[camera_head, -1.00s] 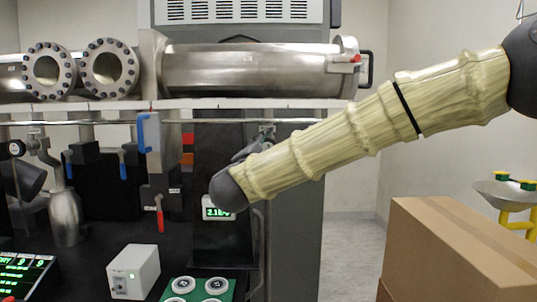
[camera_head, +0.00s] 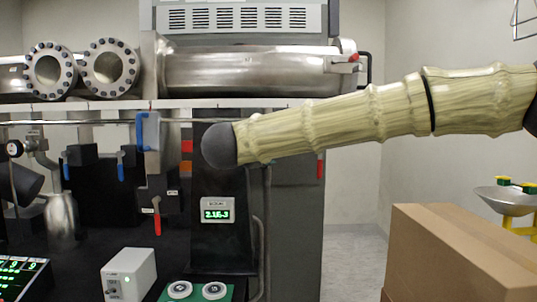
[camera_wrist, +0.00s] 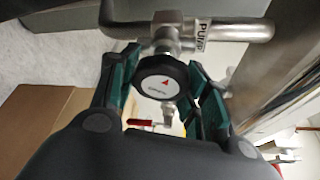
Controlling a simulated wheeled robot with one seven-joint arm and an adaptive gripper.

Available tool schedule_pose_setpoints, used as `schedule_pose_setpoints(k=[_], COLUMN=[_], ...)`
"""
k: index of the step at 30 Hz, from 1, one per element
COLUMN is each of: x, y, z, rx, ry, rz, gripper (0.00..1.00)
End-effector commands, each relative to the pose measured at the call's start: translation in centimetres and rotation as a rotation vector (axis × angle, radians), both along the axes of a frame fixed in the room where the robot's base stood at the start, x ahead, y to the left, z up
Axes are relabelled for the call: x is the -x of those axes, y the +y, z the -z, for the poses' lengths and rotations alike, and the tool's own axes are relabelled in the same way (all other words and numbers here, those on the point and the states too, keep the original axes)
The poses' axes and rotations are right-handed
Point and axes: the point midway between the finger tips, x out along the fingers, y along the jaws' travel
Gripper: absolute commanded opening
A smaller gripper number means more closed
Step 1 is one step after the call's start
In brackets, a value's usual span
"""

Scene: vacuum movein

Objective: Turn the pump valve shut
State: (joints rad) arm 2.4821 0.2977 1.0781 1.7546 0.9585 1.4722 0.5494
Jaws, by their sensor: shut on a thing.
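The pump valve has a round knob (camera_wrist: 160,75), black-rimmed with a white face and a small red mark, in the wrist view. It sits on a metal pipe (camera_wrist: 230,30) that carries a "PUMP" label (camera_wrist: 203,37). My gripper (camera_wrist: 163,87) has its green fingers on either side of the knob and is shut on it.
A steel chamber (camera_head: 250,72) lies on a shelf above. A cardboard box (camera_head: 455,255) stands at the right. A lit display (camera_head: 217,213), a white box (camera_head: 128,275) and blue and red handles are at the left. A red-handled part (camera_wrist: 143,122) is below the knob.

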Motion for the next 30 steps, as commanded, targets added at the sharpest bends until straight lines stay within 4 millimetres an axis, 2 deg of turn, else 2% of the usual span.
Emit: schedule_pose_setpoints(k=[21,30], x=[-0.04,-0.04], y=[0.04,0.17], z=[0.63,0.61], rx=[-0.674,-0.89], ry=[0.002,0.002], rz=[0.002,0.001], gripper=[0.23,0.23])
